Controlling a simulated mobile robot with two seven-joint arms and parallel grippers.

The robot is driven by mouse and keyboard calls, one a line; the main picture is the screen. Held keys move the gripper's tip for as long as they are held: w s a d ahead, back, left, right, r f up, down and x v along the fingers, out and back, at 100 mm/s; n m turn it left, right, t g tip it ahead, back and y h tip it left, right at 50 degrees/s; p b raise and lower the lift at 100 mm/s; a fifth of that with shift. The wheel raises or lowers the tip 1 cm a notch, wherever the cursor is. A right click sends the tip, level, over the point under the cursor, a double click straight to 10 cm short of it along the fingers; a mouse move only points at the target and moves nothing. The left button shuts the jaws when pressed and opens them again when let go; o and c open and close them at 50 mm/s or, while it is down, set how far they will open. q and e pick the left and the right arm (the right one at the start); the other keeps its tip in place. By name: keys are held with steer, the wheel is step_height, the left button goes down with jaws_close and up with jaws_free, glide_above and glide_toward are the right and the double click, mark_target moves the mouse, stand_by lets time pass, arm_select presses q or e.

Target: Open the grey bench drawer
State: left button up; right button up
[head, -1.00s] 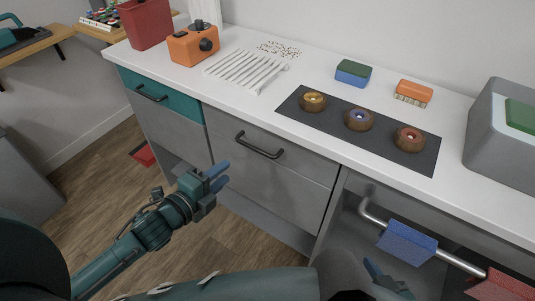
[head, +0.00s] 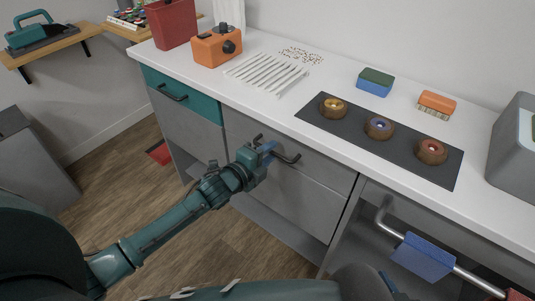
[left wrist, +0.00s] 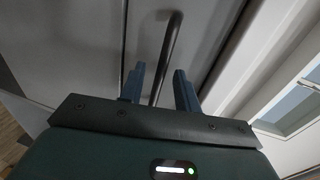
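The grey bench drawer (head: 318,171) is shut, beneath the white worktop, with a dark bar handle (head: 287,158) on its front. My left gripper (head: 268,149) is at the handle, its blue fingers partly covering the bar. In the left wrist view, the open gripper (left wrist: 160,84) has its two fingers on either side of the handle (left wrist: 171,50), with gaps showing between bar and fingers. Contact cannot be made out. Only a blue tip of my right gripper (head: 389,284) shows at the bottom of the head view; its opening is hidden.
A teal drawer (head: 190,97) is to the left. On the worktop (head: 330,79) are a dark mat (head: 400,148) with three brown rings, two brushes or sponges, a white rack and an orange box (head: 217,46). A rail with a blue cloth (head: 424,257) is at lower right.

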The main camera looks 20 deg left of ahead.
arm_select(q)
steer(key=shift+c, duration=0.2)
jaws_close()
stand_by(0.4)
